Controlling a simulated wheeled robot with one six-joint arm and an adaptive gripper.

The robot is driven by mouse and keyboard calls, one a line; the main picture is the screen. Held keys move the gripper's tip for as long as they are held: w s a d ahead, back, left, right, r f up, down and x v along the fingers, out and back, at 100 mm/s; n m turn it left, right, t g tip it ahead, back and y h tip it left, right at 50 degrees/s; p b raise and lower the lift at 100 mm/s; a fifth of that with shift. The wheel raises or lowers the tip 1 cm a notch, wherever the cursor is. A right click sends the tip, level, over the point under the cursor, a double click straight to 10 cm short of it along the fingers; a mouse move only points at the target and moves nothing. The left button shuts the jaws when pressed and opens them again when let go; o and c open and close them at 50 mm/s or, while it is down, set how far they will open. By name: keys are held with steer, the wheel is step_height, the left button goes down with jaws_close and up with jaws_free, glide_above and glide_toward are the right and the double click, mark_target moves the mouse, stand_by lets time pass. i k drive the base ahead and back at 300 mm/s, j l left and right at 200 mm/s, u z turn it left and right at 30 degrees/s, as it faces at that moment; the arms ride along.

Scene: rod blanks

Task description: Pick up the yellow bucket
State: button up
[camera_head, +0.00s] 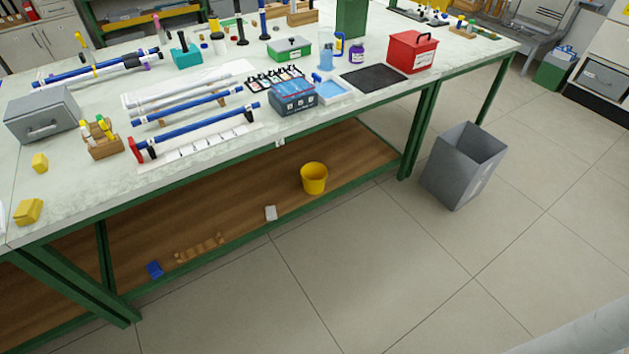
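The yellow bucket (314,180) stands upright on the brown lower shelf (240,208) of the green-framed workbench, near the shelf's front edge and right of its middle. Its open top faces up and the inside looks empty. The tabletop lies above and behind it. My gripper is not in view.
The tabletop (70,175) holds blue rods, a grey box (41,114), a blue case (292,97) and a red box (412,51). A small white block (271,213) lies left of the bucket. A grey bin (464,165) stands right of the bench. The front floor is clear.

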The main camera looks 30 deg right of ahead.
mark_target(313, 174)
steer(key=i+l, duration=0.25)
steer(key=i, duration=0.2)
steer(key=i+l+z, duration=0.15)
steer(key=i+l, duration=0.15)
steer(key=i, duration=0.15)
steer(key=i+l, duration=0.2)
steer(key=i, duration=0.25)
steer(key=i+l+z, duration=0.1)
steer(key=i+l, duration=0.15)
steer(key=i, duration=0.25)
steer(key=i+l, duration=0.2)
steer(key=i, duration=0.25)
steer(key=i+l+z, duration=0.15)
steer(key=i, duration=0.35)
